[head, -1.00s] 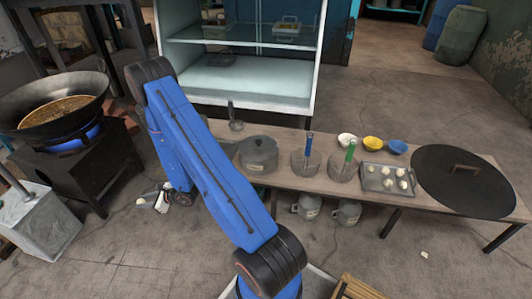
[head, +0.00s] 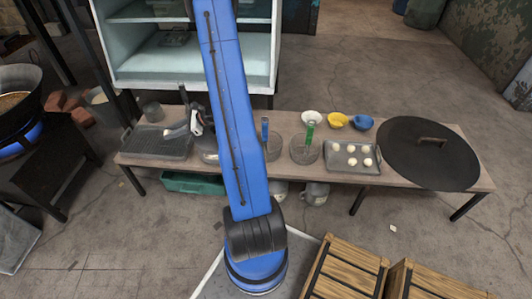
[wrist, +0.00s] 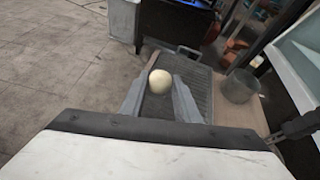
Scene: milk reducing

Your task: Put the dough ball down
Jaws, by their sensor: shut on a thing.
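The pale round dough ball (wrist: 160,81) is between the two fingertips of my gripper (wrist: 160,84) in the wrist view. My gripper is shut on it. Behind and below the ball is a dark ridged tray (wrist: 199,84), also at the left end of the table in the head view (head: 155,145). In the head view my gripper (head: 176,132) is over or beside this tray; the exact height above it cannot be told. The ball is not clear in that view.
A metal cup (head: 152,110) stands behind the ridged tray. A pot (head: 206,152) is partly hidden by my arm. A grey tray (head: 352,170) with several dough balls, bowls (head: 362,122) and a black lid (head: 424,160) fill the table's right. A wok (head: 15,85) is at far left.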

